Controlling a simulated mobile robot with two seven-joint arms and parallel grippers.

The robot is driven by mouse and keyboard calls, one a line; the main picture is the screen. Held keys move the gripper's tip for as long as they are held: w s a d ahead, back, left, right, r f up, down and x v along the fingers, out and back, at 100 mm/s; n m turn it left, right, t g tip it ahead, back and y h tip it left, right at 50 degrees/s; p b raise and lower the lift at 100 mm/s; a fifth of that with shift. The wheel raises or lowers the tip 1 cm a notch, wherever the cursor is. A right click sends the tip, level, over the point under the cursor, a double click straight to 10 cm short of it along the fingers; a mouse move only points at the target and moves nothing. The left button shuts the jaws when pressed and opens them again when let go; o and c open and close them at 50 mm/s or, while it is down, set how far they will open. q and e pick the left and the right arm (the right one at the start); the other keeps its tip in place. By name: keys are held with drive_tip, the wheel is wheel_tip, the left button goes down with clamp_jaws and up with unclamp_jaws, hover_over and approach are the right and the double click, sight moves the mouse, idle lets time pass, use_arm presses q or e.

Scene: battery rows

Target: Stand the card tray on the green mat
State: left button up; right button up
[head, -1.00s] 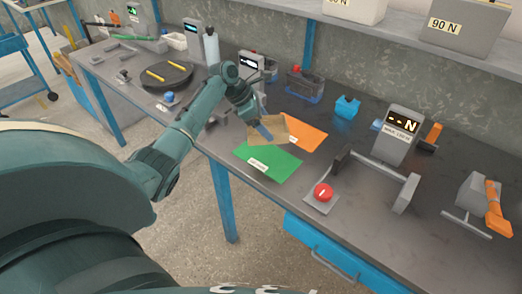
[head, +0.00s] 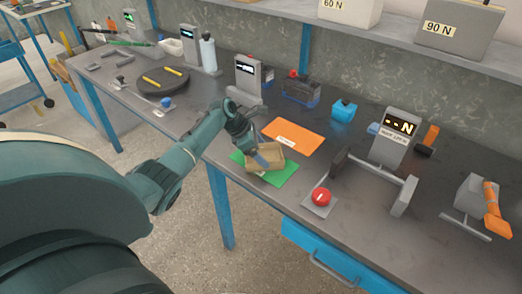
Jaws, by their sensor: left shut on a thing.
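The card tray (head: 267,157) is a small tan, box-like piece in the head view. My left gripper (head: 258,158) is shut on it from its left side. The tray is over the green mat (head: 283,177), which shows around its right and lower edges. I cannot tell whether the tray touches the mat or is held just above it. The gripper and tray hide the middle of the mat. My right gripper is not in view.
An orange mat (head: 293,136) lies just behind, with a white label. A red button (head: 320,197) and a force gauge stand (head: 393,145) are to the right. A blue block (head: 343,110) and a black disc (head: 163,80) are farther off. The bench front edge is close.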

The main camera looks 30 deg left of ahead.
use_arm(q)
drive_tip(key=o, duration=1)
drive_tip(key=shift+f, duration=0.1)
drive_tip(key=shift+c, duration=0.2)
drive_tip(key=p+v, duration=0.1)
drive_tip(key=v, duration=1.1)
drive_tip(key=d+f+m, duration=0.2)
drive_tip(key=s+d+f+m+t+y, duration=0.1)
drive_tip(key=d+f+m, duration=0.1)
drive_tip(key=d+m, duration=0.1)
drive_tip(key=s+d+f+m, duration=0.1)
drive_tip(key=d+f+m, duration=0.1)
drive_tip(key=shift+s+d+f+y, duration=0.15)
drive_tip(key=shift+d+f+y, duration=0.05)
drive_tip(key=shift+d+y, duration=0.2)
drive_tip(key=s+d+f+m+t, duration=0.2)
drive_tip(key=s+d+f+m, duration=0.2)
drive_tip(key=s+d+m, duration=0.5)
drive_tip(key=s+d+f+m+t, duration=0.2)
drive_tip(key=s+d+f+m, duration=0.2)
drive_tip(key=s+d+m, duration=0.6)
drive_tip(key=s+m, duration=0.2)
drive_tip(key=shift+s+f+m+t, duration=0.4)
